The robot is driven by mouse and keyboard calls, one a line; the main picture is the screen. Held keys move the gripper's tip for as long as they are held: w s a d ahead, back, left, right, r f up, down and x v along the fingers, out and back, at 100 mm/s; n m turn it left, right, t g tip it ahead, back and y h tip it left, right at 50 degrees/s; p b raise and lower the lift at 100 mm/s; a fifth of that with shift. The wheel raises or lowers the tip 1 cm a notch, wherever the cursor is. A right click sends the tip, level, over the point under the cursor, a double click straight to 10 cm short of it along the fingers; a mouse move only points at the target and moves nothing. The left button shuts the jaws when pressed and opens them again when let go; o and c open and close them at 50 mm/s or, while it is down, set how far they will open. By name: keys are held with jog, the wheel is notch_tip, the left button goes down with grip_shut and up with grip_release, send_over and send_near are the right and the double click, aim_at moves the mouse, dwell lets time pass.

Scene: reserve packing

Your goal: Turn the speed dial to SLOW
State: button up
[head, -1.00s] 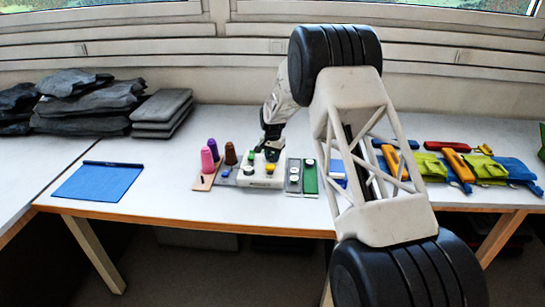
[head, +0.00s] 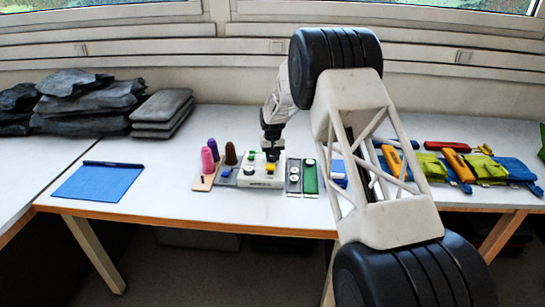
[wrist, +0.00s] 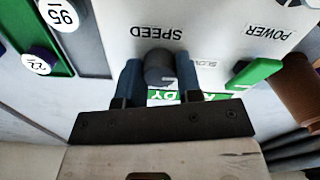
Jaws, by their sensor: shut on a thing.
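The white control box (head: 258,181) stands on the table and fills much of the wrist view. It has a dark round speed dial (wrist: 160,68) below the upside-down word SPEED. The word SLOW (wrist: 207,63) shows to the right of the dial. My gripper (wrist: 160,76) is shut on the dial, one blue-tipped finger on each side. In the head view my gripper (head: 272,152) is over the box and hides the dial. The dial's pointer mark cannot be seen.
A green power switch (wrist: 254,74) sits close by on the box. A green panel partly hidden by my gripper shows some lettering. Beside the box are thread cones (head: 208,160) and numbered discs (head: 293,178). A blue mat (head: 97,182) lies left, with clear table between.

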jog(key=o, duration=0.9)
jog(key=shift+o, duration=0.2)
jog(key=shift+r, duration=0.1)
jog(key=shift+r, duration=3.8)
jog(key=shift+r, duration=0.1)
